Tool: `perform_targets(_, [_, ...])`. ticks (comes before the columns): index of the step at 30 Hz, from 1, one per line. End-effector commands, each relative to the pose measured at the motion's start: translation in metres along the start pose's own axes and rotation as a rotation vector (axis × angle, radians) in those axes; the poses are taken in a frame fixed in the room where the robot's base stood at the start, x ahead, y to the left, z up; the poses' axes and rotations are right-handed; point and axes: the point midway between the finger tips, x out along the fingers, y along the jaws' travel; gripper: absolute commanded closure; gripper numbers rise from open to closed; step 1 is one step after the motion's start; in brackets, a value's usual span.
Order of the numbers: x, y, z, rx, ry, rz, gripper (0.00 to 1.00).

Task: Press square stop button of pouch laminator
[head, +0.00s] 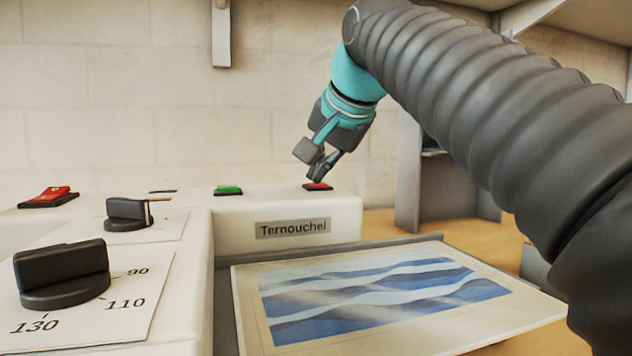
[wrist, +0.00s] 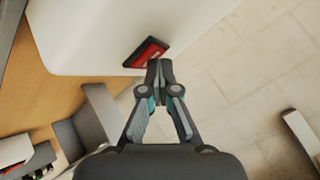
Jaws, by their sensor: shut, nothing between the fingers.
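The white laminator (head: 285,212) carries a "Ternouchel" label on its front. A red button (head: 318,187) in a dark frame sits on its top near the right end; it also shows in the wrist view (wrist: 148,52), partly covered by the fingertips. My gripper (head: 316,178) is shut and empty, pointing down with its tips right at the red button. In the wrist view my gripper (wrist: 160,68) has its tips together at the button's edge. I cannot tell whether they touch it. A green button (head: 228,190) sits further left on the same top.
A red rocker switch (head: 48,197) and two black dials (head: 62,275) (head: 128,214) are on the laminator's left part. A sheet with blue waves (head: 380,295) lies in front. A grey shelf upright (head: 408,170) stands behind on the wooden table.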

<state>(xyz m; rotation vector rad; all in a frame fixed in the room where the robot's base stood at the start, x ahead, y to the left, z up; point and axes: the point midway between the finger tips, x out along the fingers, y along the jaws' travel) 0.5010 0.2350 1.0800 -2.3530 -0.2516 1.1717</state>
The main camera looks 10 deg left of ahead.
Motion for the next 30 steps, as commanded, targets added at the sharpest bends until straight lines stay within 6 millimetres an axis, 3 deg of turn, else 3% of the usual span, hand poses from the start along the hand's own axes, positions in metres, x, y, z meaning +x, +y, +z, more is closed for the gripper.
perform_targets(22, [-0.012,-0.009,-0.009,0.0,0.0,0.0,1.0])
perform_targets(30, [-0.027,-0.021,-0.021,0.0,0.0,0.0,1.0])
